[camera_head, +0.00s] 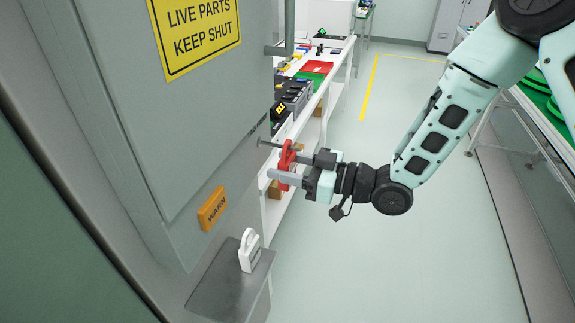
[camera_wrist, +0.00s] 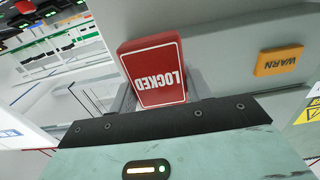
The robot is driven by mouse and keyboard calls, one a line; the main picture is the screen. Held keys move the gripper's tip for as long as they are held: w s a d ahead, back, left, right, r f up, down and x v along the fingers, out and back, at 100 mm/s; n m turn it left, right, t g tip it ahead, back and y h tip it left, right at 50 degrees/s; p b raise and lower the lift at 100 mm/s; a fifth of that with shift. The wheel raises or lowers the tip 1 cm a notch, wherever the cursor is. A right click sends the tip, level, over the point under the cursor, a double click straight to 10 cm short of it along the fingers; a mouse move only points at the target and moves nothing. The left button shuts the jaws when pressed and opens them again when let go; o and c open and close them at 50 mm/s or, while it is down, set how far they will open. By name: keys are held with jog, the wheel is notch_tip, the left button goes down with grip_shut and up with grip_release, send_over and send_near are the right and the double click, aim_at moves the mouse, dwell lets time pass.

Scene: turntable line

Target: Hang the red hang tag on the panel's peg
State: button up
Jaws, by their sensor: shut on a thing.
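The red hang tag (camera_head: 286,159) is held in my gripper (camera_head: 289,168) beside the panel's lower right edge. In the wrist view the tag (camera_wrist: 154,70) shows a white label reading LOCKED, upside down, between the fingers of my gripper (camera_wrist: 158,92). The peg (camera_head: 266,143) is a thin dark rod sticking out from the grey panel (camera_head: 225,120) towards the tag. Its outer end meets the tag's upper part in the head view; I cannot tell whether it passes through the tag's hole. The peg is hidden in the wrist view.
An orange WARN block (camera_head: 212,208) sits on the panel, below a yellow sign (camera_head: 195,32). A loaded white bench (camera_head: 336,80) lies behind.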

jog(key=o, duration=1)
jog(key=shift+o, duration=0.2)
jog(key=b+v, duration=0.4)
jog(key=v, duration=1.3)
notch_tip(320, 180, down, 3)
jog(key=w+a+m+h, duration=0.1)
jog(key=w+a+h, duration=0.2)
jog(key=h, duration=0.4)
jog(key=s+r+m+g+h, duration=0.2)
jog(key=s+g+h, duration=0.1)
jog(key=s, duration=0.8)
jog(key=s+r+m+g+h, duration=0.2)
jog(key=s+h, duration=0.4)
jog(key=s, duration=0.5)
jog(key=shift+d+m+g, duration=0.45)
jog(key=shift+m+g, duration=0.15)
jog(key=shift+m, duration=0.1)
